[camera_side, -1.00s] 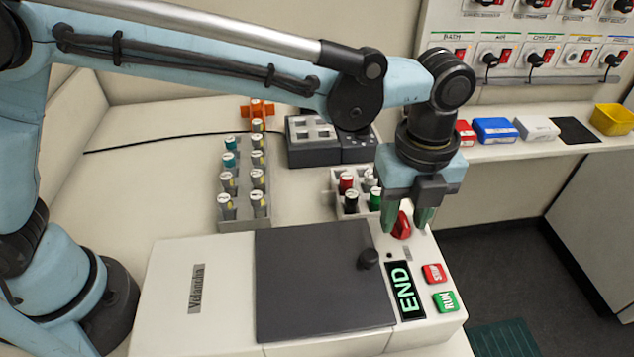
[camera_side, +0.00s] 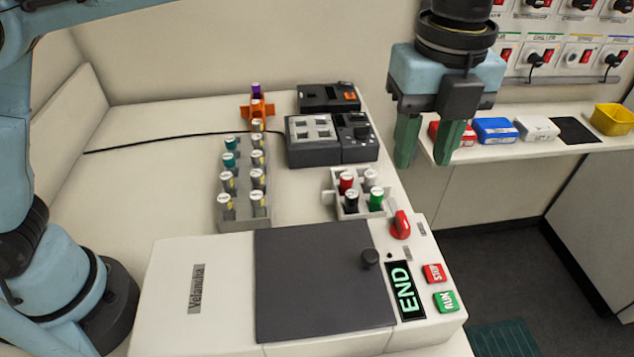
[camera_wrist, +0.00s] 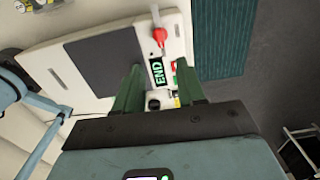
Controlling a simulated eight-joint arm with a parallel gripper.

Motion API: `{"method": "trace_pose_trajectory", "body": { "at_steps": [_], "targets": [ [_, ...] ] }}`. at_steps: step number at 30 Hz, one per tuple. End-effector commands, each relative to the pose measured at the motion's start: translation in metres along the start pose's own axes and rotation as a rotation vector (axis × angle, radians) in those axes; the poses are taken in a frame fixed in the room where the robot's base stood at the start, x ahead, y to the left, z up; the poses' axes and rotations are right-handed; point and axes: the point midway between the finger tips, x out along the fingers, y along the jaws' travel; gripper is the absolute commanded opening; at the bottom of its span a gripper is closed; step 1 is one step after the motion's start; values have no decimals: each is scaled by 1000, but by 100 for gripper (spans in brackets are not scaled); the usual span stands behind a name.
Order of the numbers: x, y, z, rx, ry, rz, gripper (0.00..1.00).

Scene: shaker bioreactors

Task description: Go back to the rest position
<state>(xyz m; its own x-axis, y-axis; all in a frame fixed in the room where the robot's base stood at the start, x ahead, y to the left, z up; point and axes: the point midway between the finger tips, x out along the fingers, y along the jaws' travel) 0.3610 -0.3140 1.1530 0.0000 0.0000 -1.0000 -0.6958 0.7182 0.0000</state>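My gripper (camera_side: 430,142) hangs in the air at the upper right of the side view, in front of the wall shelf. Its two green fingers point down, spread apart, with nothing between them. The wrist view shows the same open fingers (camera_wrist: 160,90) over the white machine far below. The white shaker machine (camera_side: 200,300) has a closed grey lid (camera_side: 325,285) with a black knob. Its display (camera_side: 405,290) reads END. Beside the display are a red dial (camera_side: 401,225), a red STOP button (camera_side: 434,273) and a green RUN button (camera_side: 445,301).
A rack (camera_side: 230,208) of capped vials, a small rack (camera_side: 340,205) with several coloured-cap vials, a grey device (camera_side: 313,150) and an orange holder (camera_side: 257,110) stand on the bench. The shelf (camera_side: 500,151) carries coloured boxes. The air above the machine is clear.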

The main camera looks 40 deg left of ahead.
Motion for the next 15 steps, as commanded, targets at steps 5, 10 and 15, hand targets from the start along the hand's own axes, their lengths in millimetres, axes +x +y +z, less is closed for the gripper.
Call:
{"method": "trace_pose_trajectory", "body": {
  "at_steps": [5,10,15],
  "targets": [
    [0,0,0,0,0,0,39],
    [-1,2,5,-28,-1,-7,39],
    [-6,23,36,-253,-3,-65,39]
  ]
}}
